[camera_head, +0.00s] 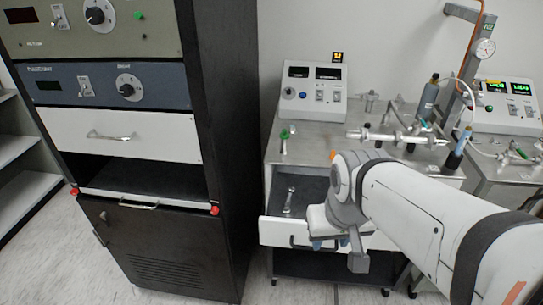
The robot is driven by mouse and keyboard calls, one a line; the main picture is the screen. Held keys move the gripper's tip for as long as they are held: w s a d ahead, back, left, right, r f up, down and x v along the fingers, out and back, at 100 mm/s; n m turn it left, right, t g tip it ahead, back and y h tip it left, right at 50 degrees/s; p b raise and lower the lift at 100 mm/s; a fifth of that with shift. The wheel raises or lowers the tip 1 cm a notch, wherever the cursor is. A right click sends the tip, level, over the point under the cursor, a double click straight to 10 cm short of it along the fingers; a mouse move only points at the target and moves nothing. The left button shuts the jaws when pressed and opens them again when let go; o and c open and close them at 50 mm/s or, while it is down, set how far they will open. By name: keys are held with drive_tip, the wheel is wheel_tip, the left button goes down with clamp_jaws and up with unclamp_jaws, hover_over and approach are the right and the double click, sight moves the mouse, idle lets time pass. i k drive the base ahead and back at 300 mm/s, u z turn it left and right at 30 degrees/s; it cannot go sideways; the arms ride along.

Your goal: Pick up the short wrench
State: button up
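A small silver wrench-like tool (289,200) lies lengthwise in the open drawer (282,233) of the steel cart, left of my gripper. I see no second wrench beside it, so I cannot judge its length against another. My gripper (337,250) hangs over the right front part of the drawer, pointing down, apart from the tool. The gripper body and my white arm hide the drawer's right side. The fingers are small and partly hidden, so their opening is unclear.
The cart's top (310,150) holds a control box (313,95), a green-topped piece (284,139) and metal vacuum fittings (395,135). A tall black rack (215,120) stands close on the left. Another instrument box (505,105) is at the right.

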sight(290, 196)
drive_tip(key=u, duration=0.05)
drive_tip(key=i, duration=0.5)
drive_tip(key=z, duration=0.1)
drive_tip(key=k, duration=0.5)
drive_tip(key=u, duration=1.5)
drive_tip(key=i, duration=1.1)
drive_tip(key=z, duration=2.2)
